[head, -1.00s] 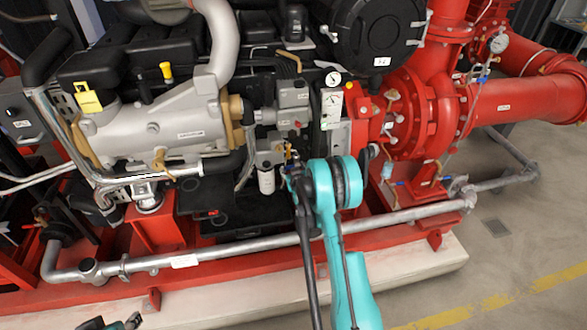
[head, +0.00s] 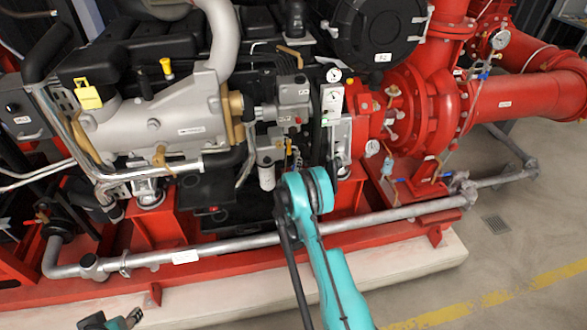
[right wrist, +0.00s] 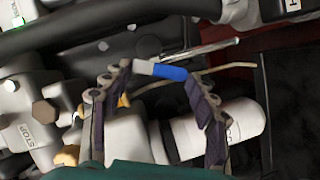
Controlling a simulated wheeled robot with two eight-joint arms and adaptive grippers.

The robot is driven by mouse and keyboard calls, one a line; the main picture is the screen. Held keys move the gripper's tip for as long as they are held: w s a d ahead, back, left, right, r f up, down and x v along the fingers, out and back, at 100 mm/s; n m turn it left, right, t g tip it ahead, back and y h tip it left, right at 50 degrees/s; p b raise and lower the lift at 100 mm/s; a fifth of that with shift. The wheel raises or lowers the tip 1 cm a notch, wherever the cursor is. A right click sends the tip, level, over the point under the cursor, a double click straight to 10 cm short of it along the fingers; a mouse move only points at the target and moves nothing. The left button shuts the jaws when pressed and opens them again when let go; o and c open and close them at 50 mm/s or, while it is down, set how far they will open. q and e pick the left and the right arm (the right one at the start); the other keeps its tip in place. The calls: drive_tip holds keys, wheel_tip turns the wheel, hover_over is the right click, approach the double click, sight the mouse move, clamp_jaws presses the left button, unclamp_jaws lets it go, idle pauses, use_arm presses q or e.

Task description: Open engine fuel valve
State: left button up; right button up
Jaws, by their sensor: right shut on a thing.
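The fuel valve's small lever (right wrist: 172,72), blue with a pale end, shows in the right wrist view between the tips of my right gripper (right wrist: 160,73). The two dark fingers are shut on it, one at each end. In the head view, my teal right arm reaches to the engine's lower front and hides that gripper; I cannot make out the lever clearly there. My left gripper (head: 112,320) is at the bottom left edge of the head view, partly cut off and away from the engine. Its opening is unclear.
A white cylindrical filter (right wrist: 215,130) and a thin pale line lie close to my right fingers. A grey pipe (head: 230,243) runs along the red base frame (head: 350,252). The red pump (head: 415,110) stands to the right. The floor at lower right is clear.

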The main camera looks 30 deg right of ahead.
drive_tip(key=n, duration=0.1)
drive_tip(key=n+h, duration=0.1)
drive_tip(key=n, duration=0.1)
drive_tip(key=f+n+t+h, duration=0.1)
drive_tip(key=shift+s+d+n, duration=0.1)
drive_tip(key=shift+d+n, duration=0.2)
drive_tip(key=shift+d, duration=0.1)
idle(0.5)
drive_tip(key=o, duration=1.2)
drive_tip(key=shift+c, duration=0.2)
wheel_tip(320, 180, up, 10)
drive_tip(key=shift+r, duration=0.1)
